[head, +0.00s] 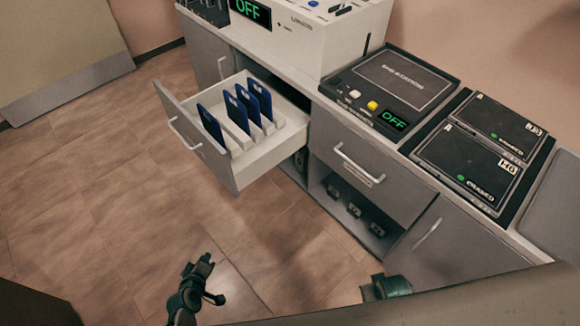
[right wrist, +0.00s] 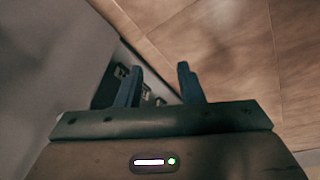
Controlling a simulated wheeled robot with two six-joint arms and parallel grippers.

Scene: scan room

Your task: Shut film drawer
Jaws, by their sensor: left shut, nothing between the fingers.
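The film drawer (head: 262,152) is pulled out of the grey cabinet at the left centre of the head view. Several blue film cassettes stand upright in white slots inside it. Its grey front panel (head: 215,160) carries a pale bar handle (head: 183,132). My left gripper (head: 208,278) is shut and empty, above the floor and in front of the drawer, apart from it. My right gripper shows in the right wrist view (right wrist: 157,82) with its two fingers apart and nothing between them. Only a dark piece of my right arm shows at the bottom of the head view.
A closed drawer (head: 370,165) sits right of the open one, above an open shelf (head: 335,215) holding small dark items. The countertop carries a white console (head: 300,35), a dark control panel (head: 395,85) and two dark plates. The tiled floor (head: 110,200) left of the drawer is clear.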

